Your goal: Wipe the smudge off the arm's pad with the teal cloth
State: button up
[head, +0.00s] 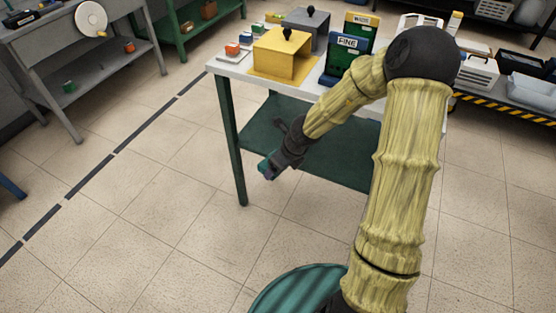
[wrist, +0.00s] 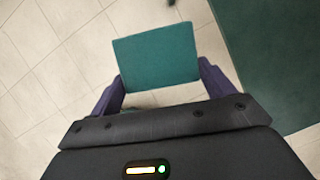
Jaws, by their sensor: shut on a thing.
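My gripper (head: 270,170) hangs low in front of the table's left part, over the floor. It is shut on the teal cloth (wrist: 157,55), which sits between the two purple fingers in the wrist view. In the head view the cloth (head: 266,166) is a small teal patch at the fingertips, partly covered by them. Nothing touches the cloth's far side in the wrist view. I cannot make out the pad or its smudge in either view.
A white-topped table (head: 228,68) with a dark green lower shelf (head: 340,150) stands beside my gripper. It carries a yellow box (head: 280,58), a grey box (head: 307,22), a bin marked FINE (head: 347,60) and small blocks.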

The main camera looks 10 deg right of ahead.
jog(key=r+n+p, duration=0.1)
jog(key=n+p, duration=0.1)
jog(key=d+r+n+g+y+p, duration=0.1)
jog(key=r+n+p, duration=0.1)
jog(key=n, duration=0.1)
jog(key=shift+r+g+p, duration=0.2)
jog(key=shift+g+p, duration=0.1)
jog(key=s+d+r+n+g+h+p, duration=0.1)
jog(key=r+n+g+h+p, duration=0.1)
jog(key=r+n+p, duration=0.5)
jog(key=s+d+r+n+g+h+p, duration=0.1)
jog(key=r+n+g+p, duration=0.3)
jog(key=n+p, duration=1)
notch_tip(320, 180, up, 3)
jog(key=d+n, duration=0.1)
jog(key=n, duration=0.1)
jog(key=shift+s+n+g+h, duration=0.15)
jog(key=shift+n+g+h, duration=0.15)
jog(key=shift+h, duration=0.1)
